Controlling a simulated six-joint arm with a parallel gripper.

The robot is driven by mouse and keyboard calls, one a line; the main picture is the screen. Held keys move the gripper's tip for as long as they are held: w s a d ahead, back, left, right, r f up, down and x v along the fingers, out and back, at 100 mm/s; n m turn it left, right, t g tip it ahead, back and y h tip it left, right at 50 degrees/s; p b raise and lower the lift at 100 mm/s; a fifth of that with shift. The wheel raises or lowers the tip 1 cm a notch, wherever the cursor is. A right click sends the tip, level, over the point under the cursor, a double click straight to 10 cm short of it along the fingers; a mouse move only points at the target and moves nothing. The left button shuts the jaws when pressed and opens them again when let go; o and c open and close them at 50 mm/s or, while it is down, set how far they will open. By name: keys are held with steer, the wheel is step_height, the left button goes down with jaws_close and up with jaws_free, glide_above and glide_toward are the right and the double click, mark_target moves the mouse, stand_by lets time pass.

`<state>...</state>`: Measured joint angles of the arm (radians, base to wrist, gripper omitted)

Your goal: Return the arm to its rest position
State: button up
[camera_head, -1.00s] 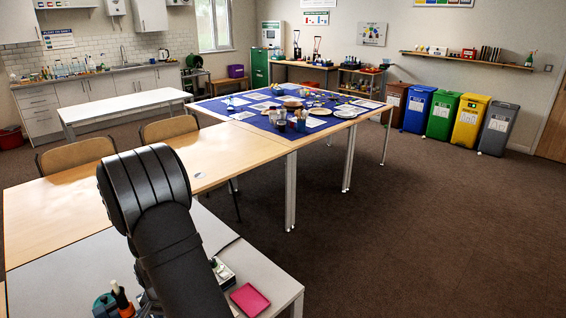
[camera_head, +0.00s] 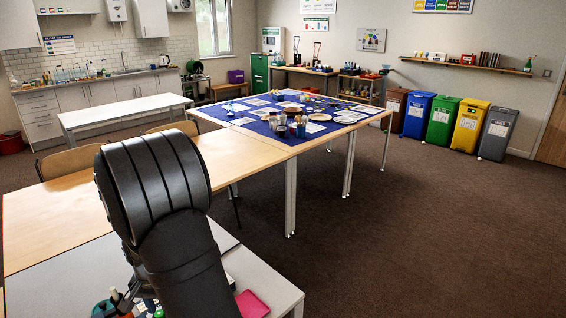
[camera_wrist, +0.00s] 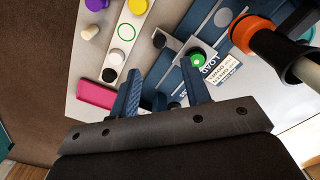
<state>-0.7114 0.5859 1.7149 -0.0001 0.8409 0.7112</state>
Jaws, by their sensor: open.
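My gripper (camera_wrist: 167,100) shows in the wrist view with its two blue fingers apart and nothing between them. It is above the grey table (camera_head: 262,275), over several small items; its exact height is hard to tell. In the head view my black arm rises from the near edge and hides the gripper and much of the grey table.
A pink tray (camera_wrist: 97,95) lies by the table edge; it also shows in the head view (camera_head: 252,304). A white strip with coloured discs (camera_wrist: 121,51), a green button (camera_wrist: 198,60) and an orange-collared black cylinder (camera_wrist: 262,38) are near. Brown floor lies beyond.

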step_height(320, 180, up, 8)
step_height(320, 180, down, 17)
steer(key=s+a, duration=0.6)
steer(key=shift+s+a, duration=0.1)
steer(key=shift+a, duration=0.05)
steer(key=w+a+r+n, duration=0.1)
steer(key=r+n, duration=0.1)
steer(key=r, duration=1)
steer(key=w+a+r+n, duration=0.1)
steer(key=w+r+n, duration=0.1)
steer(key=r, duration=1)
steer(key=shift+a+n, duration=0.25)
steer(key=shift+n, duration=0.35)
steer(key=shift+w, duration=0.1)
